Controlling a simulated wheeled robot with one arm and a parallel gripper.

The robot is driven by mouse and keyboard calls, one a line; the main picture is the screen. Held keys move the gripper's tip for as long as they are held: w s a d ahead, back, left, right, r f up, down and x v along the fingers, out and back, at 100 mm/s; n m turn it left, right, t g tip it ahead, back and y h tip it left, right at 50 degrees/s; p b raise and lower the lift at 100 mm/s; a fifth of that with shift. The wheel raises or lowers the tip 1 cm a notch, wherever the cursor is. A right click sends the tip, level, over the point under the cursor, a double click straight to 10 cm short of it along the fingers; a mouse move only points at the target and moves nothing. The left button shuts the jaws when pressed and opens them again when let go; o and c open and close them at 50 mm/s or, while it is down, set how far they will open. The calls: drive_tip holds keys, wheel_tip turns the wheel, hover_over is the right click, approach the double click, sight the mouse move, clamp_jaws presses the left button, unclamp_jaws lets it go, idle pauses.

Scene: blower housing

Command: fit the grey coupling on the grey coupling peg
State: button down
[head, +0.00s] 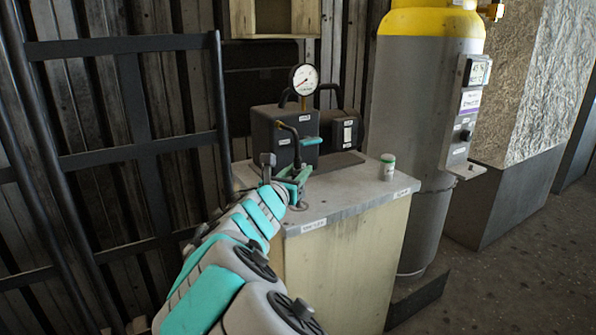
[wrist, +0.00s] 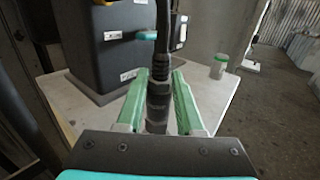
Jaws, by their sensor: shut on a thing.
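My gripper (head: 297,178) is over the near left part of the bench top. In the wrist view its two green fingers (wrist: 158,98) are shut on the grey coupling (wrist: 157,97), a dark ribbed cylinder on the end of a black hose (wrist: 163,48). The hose (head: 294,140) runs up to the dark blower housing (head: 268,137). A small round grey base (head: 298,206) shows on the bench just below my gripper. I cannot tell whether it belongs to the grey coupling peg. The peg itself I cannot make out; my gripper and the coupling may hide it.
A teal handle (head: 308,141) sticks out of the housing front, close behind the hose. A gauge (head: 304,79) stands above. A white, green-lidded jar (head: 387,167) stands on the bench top (head: 350,193) to the right. The bench's front right is clear. A tall grey-yellow tank (head: 415,100) stands behind.

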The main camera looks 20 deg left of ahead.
drive_tip(key=shift+f+b, duration=0.4)
drive_tip(key=shift+f, duration=0.85)
drive_tip(key=shift+c, duration=2.3)
unclamp_jaws()
drive_tip(key=shift+s+a, duration=0.15)
drive_tip(key=shift+s, duration=1.8)
drive_tip(key=shift+s+a, duration=0.1)
drive_tip(key=shift+s, duration=1.85)
